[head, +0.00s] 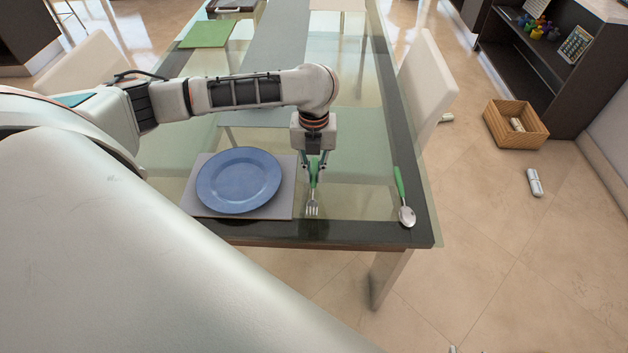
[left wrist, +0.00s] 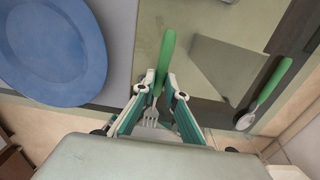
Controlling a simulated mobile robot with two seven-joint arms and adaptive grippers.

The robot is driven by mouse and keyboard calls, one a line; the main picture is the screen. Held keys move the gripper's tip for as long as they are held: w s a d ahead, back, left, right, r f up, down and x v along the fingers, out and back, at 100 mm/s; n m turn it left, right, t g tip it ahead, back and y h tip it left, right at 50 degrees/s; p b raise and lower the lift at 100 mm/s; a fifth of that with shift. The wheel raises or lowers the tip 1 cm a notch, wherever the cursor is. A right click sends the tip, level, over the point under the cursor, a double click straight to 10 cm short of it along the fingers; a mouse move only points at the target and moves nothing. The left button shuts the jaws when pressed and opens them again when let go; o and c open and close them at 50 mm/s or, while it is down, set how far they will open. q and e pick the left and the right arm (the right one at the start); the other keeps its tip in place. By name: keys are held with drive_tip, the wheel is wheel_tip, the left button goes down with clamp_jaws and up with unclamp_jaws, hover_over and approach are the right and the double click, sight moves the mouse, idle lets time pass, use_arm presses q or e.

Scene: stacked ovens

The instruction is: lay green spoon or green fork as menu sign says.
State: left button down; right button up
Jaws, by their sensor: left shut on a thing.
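My left gripper (head: 313,170) is shut on the green-handled fork (head: 312,206), just right of the blue plate (head: 238,180). The fork's tines point to the near table edge. In the left wrist view the fork (left wrist: 166,55) lies between the fingers (left wrist: 158,90). I cannot tell whether the fork touches the table. The green-handled spoon (head: 406,215) lies near the table's right edge, bowl toward the near edge; it also shows in the left wrist view (left wrist: 268,92). No menu sign can be made out. My right gripper is not in view.
The plate sits on a grey placemat (head: 283,207) on the glass table (head: 355,185). Chairs stand at the left (head: 85,72) and right (head: 428,82). A wicker basket (head: 515,128) and white cylinders (head: 534,182) are on the floor. The glass between fork and spoon is clear.

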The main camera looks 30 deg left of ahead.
sight(314, 177)
use_arm(q)
wheel_tip(314, 177, down, 3)
drive_tip(key=shift+f+b, duration=0.15)
drive_tip(key=shift+b, duration=0.2)
drive_tip(key=c, duration=2)
unclamp_jaws()
drive_tip(key=shift+c, duration=0.2)
wheel_tip(314, 177, up, 12)
drive_tip(key=p, duration=0.3)
